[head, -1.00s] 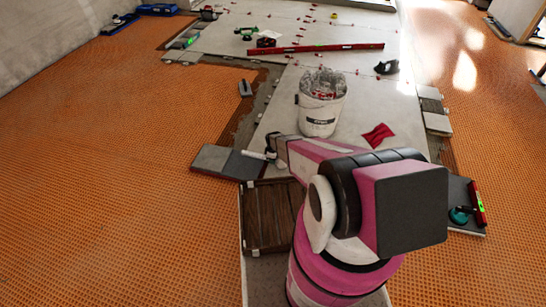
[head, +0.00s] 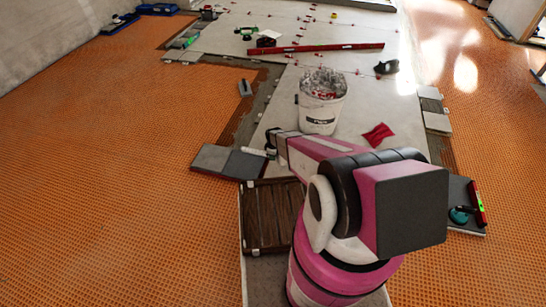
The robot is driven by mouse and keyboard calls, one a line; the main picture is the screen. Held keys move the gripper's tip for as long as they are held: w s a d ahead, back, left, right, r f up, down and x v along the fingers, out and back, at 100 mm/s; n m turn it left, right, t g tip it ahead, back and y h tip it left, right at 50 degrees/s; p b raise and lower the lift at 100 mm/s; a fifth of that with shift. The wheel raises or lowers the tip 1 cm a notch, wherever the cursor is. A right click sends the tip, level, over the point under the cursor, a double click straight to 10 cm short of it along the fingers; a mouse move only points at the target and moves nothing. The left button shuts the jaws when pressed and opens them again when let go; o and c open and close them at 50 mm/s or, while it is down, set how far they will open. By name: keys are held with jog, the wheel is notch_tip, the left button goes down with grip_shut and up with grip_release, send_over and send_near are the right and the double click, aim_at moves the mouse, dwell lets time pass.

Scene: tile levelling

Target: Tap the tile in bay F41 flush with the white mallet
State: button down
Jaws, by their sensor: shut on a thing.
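My gripper (head: 271,148) is at the end of my pink and white arm, low over the floor left of the bucket. It is small and partly hidden by my arm. The white mallet (head: 257,152) shows as a small pale shape at the gripper's left side, and the gripper is shut on it. Grey tiles (head: 212,158) lie just left of the mallet, at the edge of the orange mat. I cannot read any bay label, so I cannot tell which tile is in F41. I cannot tell whether the mallet touches a tile.
A brown wooden crate or pallet (head: 270,215) lies nearer. A red level (head: 315,48) lies across the far tiles. The orange mat (head: 110,170) at left is open.

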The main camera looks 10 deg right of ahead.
notch_tip(320, 180, down, 5)
jog(key=shift+w+r, duration=0.15)
jog(key=shift+r, duration=0.05)
jog(key=shift+f, duration=0.1)
jog(key=shift+r, duration=2.55)
